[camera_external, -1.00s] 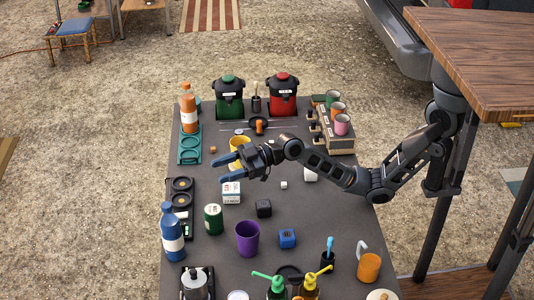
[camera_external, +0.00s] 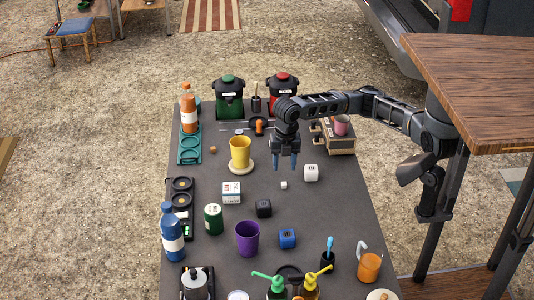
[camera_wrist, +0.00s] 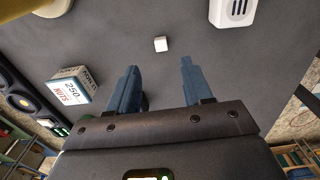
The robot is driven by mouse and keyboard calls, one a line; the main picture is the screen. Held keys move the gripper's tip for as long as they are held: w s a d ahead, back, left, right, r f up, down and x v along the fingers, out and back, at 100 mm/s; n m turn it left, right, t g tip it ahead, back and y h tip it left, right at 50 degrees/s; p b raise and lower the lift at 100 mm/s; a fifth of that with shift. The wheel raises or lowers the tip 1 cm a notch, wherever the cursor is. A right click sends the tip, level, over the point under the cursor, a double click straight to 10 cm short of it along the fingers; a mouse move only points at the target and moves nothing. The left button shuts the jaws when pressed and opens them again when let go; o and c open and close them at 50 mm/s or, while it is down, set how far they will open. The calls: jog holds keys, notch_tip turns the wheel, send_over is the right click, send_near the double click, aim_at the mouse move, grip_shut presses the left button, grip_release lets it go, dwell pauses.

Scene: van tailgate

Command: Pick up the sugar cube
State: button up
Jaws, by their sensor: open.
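A small white cube, the sugar cube (camera_external: 283,185), lies on the dark grey table (camera_external: 345,235). It also shows in the wrist view (camera_wrist: 160,44), past the fingertips and roughly centred between them. My gripper (camera_external: 285,166) points down above the table, just behind the sugar cube in the outside view. Its blue fingers are apart and nothing is between them in the wrist view (camera_wrist: 159,66). The gripper does not touch the cube.
A white block with dark slots (camera_external: 311,172) stands right of the cube. A yellow cup (camera_external: 240,152) stands at left, with a white box (camera_external: 231,192) nearer. A black cube (camera_external: 264,208) and blue cube (camera_external: 287,238) lie nearer the front. Table around the sugar cube is clear.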

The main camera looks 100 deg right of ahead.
aim_at(284, 184)
jog(key=shift+s+d+f, duration=0.2)
jog(key=shift+s+f, duration=0.05)
jog(key=shift+f, duration=0.05)
jog(key=f, duration=0.7)
jog(key=shift+w+a+f+b, duration=0.1)
jog(key=shift+w+a+b, duration=0.1)
jog(key=shift+b, duration=0.2)
jog(key=shift+c, duration=0.2)
grip_shut()
